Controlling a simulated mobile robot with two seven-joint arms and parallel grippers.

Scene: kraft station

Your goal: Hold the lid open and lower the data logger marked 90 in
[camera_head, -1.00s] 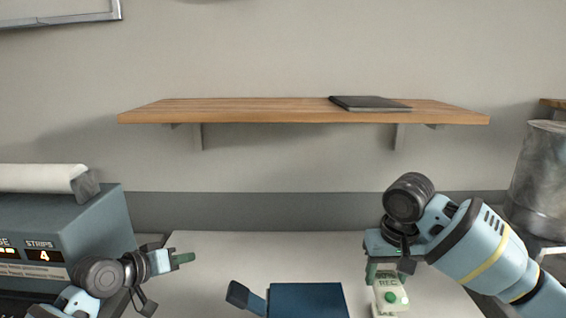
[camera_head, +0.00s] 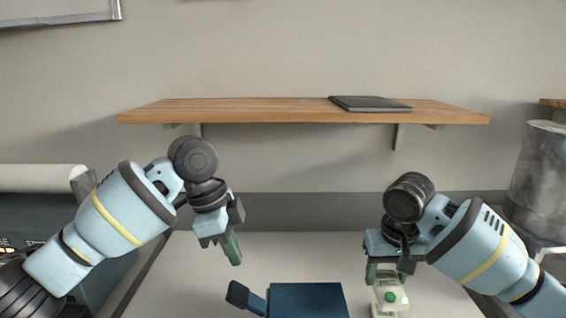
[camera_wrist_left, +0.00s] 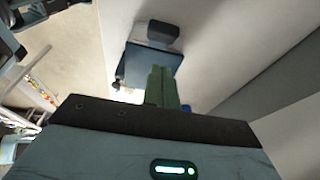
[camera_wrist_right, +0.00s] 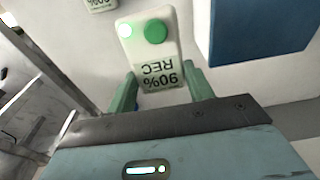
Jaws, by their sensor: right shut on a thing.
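The data logger (camera_head: 389,298) is a pale block with a green button, held upright by my right gripper (camera_head: 386,270). In the right wrist view the logger (camera_wrist_right: 150,48) reads 90% and REC upside down, between the green fingers. The blue box (camera_head: 308,301) stands left of it, cut off by the lower picture edge, with a dark tab (camera_head: 246,298) at its left side. In the left wrist view the box (camera_wrist_left: 150,62) lies beyond my left gripper (camera_wrist_left: 162,85). That gripper is shut and empty, above and left of the box. Whether the lid is closed is unclear.
A second labelled block (camera_wrist_right: 100,4) shows at the right wrist view's top edge. A machine (camera_head: 40,215) stands at far left and a metal drum (camera_head: 540,185) at far right. A wooden shelf (camera_head: 300,112) hangs behind. The white tabletop (camera_head: 300,250) is clear behind the box.

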